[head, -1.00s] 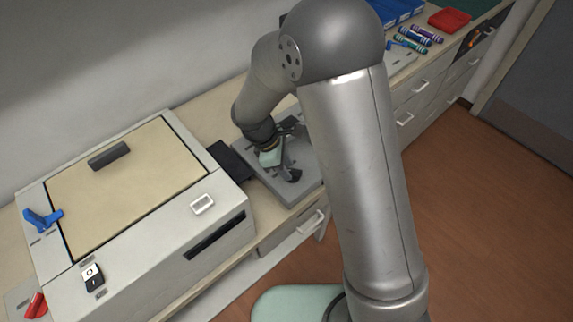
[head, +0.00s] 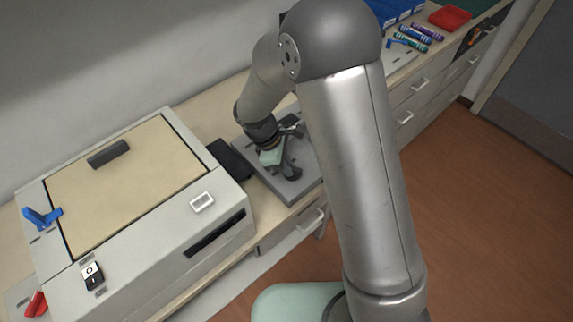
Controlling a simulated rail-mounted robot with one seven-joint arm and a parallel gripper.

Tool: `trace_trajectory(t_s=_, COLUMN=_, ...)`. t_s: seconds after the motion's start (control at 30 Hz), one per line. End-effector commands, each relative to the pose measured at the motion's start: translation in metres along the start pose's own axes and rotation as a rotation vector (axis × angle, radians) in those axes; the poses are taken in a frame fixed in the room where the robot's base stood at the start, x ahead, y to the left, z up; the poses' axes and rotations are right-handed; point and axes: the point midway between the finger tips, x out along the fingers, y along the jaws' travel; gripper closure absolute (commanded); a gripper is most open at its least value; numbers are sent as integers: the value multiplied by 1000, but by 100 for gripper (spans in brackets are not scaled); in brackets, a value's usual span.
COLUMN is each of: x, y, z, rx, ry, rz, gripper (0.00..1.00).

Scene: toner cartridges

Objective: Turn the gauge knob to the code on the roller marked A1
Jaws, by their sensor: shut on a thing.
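My gripper (head: 291,173) points down over the grey fixture plate (head: 300,190) on the counter, right of the printer. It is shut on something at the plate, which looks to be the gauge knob. The knob itself and any dial marks are hidden by my gripper and wrist. Several rollers with coloured ends, green, blue and purple (head: 427,33), lie at the back right of the counter. Their labels are too small to read, so I cannot tell which is A1.
A large beige printer (head: 130,185) with a blue lever (head: 42,217), a red lever (head: 37,304) and a black-and-white switch (head: 92,275) fills the left. A red tray (head: 450,18) and blue bins (head: 398,12) stand at the back right. Drawers line the counter front.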

Motion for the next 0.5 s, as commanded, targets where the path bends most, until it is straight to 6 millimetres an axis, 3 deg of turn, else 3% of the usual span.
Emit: trace_trajectory(t_s=0.5, x=1, y=7, z=1, rx=374, ry=1, rz=-154, gripper=100)
